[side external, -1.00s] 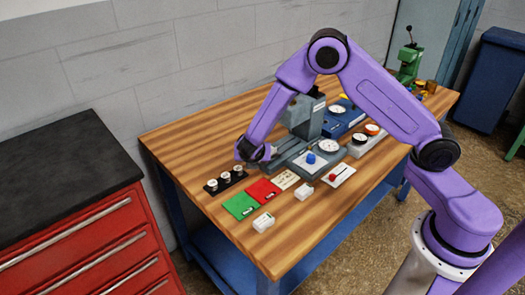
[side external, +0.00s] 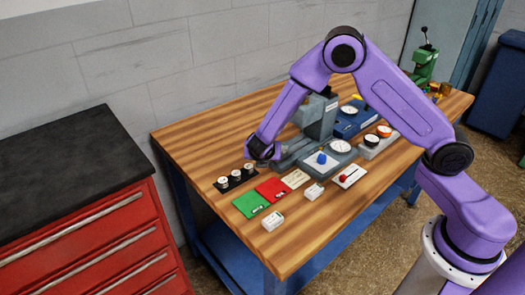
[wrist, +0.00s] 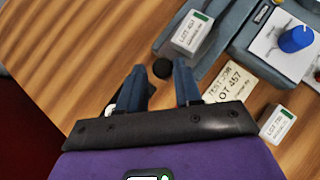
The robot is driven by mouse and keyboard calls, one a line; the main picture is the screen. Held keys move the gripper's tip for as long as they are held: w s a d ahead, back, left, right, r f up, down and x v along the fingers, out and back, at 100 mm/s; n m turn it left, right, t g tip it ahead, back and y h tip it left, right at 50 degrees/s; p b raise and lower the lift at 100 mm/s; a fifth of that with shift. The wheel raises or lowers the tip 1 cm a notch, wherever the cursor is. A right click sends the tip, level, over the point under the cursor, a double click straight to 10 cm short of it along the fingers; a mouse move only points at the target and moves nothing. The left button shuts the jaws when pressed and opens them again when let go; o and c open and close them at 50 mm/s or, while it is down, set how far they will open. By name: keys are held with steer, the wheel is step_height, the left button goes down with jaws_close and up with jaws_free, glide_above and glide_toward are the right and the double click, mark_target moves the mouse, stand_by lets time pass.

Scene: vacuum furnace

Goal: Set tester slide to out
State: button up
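The grey tester (side external: 318,118) stands near the middle of the wooden bench, with a round dial (side external: 340,146) and a blue knob (side external: 321,158) on its front. In the wrist view its grey slide part (wrist: 172,47) carries a small white box labelled LOT 457 (wrist: 192,33). A round black knob (wrist: 162,68), possibly the slide's handle, shows at the slide's near end. My gripper (side external: 262,150) is at the tester's left end. In the wrist view its two fingers (wrist: 160,72) are open, with the black knob appearing between or just beyond their tips. Contact cannot be told.
A black holder with several round pieces (side external: 236,178), a green pad (side external: 250,204) and a red pad (side external: 272,189) lie in front. White boxes (side external: 272,221) (side external: 313,191) and a paper label (wrist: 232,84) are near. The bench's left end is clear.

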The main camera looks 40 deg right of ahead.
steer(key=v, duration=1.6)
steer(key=shift+s+a+r, duration=0.2)
steer(key=shift+s+r, duration=0.05)
steer(key=s+d+r+m+g+y, duration=0.1)
steer(key=s+d+m+g+y, duration=0.1)
steer(key=s, duration=0.7)
steer(key=s+d+r+m+g+y, duration=0.1)
steer(key=s+d+m+g+y, duration=0.1)
steer(key=s+d+m, duration=0.2)
steer(key=s+d+r+m+g+y, duration=0.1)
steer(key=s+d+m+g+y, duration=0.1)
steer(key=s+m, duration=0.6)
steer(key=s+d, duration=0.1)
steer(key=s, duration=0.6)
steer(key=shift+d+y, duration=0.3)
steer(key=shift+y, duration=0.1)
